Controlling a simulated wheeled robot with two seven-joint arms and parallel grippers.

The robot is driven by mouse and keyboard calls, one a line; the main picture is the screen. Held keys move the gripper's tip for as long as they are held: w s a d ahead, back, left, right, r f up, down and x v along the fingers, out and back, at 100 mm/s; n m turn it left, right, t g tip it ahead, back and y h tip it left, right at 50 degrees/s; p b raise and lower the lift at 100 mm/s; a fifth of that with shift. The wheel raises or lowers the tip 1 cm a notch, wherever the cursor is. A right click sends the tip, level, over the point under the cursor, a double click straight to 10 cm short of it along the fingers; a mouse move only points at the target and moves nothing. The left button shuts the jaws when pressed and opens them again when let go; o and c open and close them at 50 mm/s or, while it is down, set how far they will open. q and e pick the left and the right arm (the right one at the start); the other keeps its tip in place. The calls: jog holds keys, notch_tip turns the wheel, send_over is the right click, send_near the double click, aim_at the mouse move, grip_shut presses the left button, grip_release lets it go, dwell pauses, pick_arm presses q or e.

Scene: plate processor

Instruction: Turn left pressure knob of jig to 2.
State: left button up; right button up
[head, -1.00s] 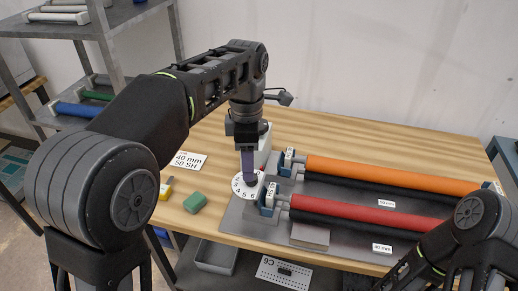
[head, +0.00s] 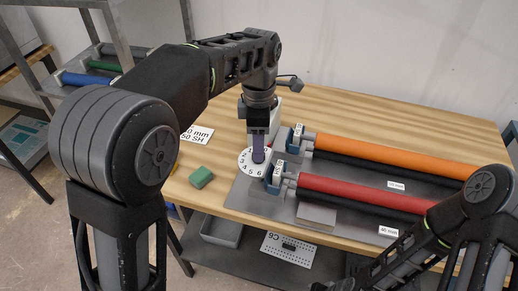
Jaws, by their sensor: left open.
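The left pressure knob is a white round dial (head: 246,165) with black numbers, at the left end of the jig (head: 243,193). The numbers 2, 3, 4, 5 and 6 show on its left and front sides. My left gripper (head: 258,157) points straight down over the dial's centre, its fingers at the knob. It hides the dial's middle and part of its far side. I cannot tell whether the fingers touch the knob. My right arm is at the lower right, and its gripper is out of view.
An orange roller (head: 390,156) and a red roller (head: 360,191) lie on the jig to the right. A green block (head: 201,177) and a white label card (head: 196,135) lie on the table to the left. A grey bin (head: 222,231) stands on the shelf below.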

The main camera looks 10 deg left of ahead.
pick_arm(q)
jog(key=shift+f, duration=1.6)
jog(key=shift+c, duration=0.4)
grip_shut()
